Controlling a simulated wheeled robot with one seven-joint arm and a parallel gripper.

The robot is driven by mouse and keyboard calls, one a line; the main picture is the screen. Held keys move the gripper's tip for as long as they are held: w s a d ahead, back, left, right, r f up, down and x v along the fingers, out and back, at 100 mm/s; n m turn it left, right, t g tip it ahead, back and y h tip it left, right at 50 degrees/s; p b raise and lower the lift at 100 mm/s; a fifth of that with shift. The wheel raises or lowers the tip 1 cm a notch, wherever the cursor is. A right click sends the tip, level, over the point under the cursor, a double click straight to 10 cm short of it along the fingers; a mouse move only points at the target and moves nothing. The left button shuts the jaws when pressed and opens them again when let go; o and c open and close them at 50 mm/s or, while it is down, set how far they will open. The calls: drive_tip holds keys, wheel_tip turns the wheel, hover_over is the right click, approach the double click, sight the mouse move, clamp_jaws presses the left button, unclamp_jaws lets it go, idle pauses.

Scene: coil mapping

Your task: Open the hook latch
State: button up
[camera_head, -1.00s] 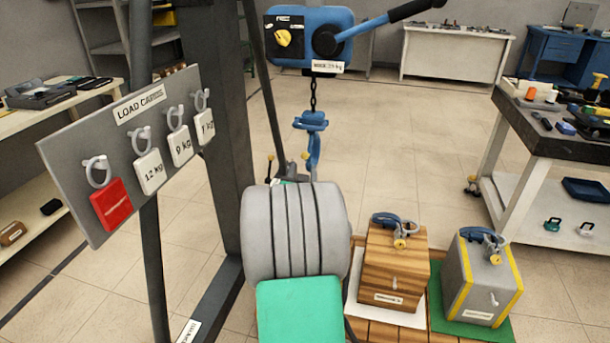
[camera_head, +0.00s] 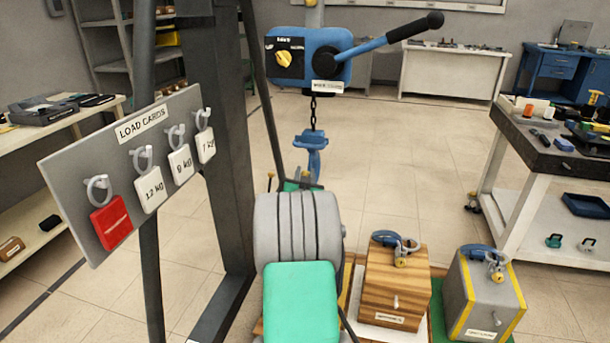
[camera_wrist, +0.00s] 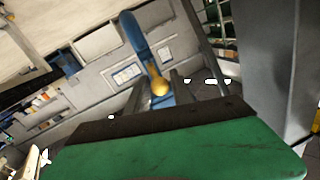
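A blue hook (camera_head: 311,142) hangs on a chain (camera_head: 312,110) under the blue hoist (camera_head: 308,58) in the head view. In the wrist view the curved blue hook (camera_wrist: 136,38) stands ahead, with a yellow latch part (camera_wrist: 159,87) at its lower end. My gripper (camera_wrist: 162,90) shows two grey fingers, apart, one on each side of the yellow part. I cannot tell whether either finger touches it. The green and black body of my gripper fills the lower wrist view. In the head view my own arm hides most of the gripper and the lower hook.
A wooden block (camera_head: 396,285) and a grey, yellow-edged block (camera_head: 484,298) with shackles stand at the lower right. A load-card board (camera_head: 128,205) and a dark upright post (camera_head: 216,130) stand at left. A tool table (camera_head: 535,140) is at right. Open floor lies behind the hook.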

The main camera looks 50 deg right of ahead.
clamp_jaws()
idle(1.0)
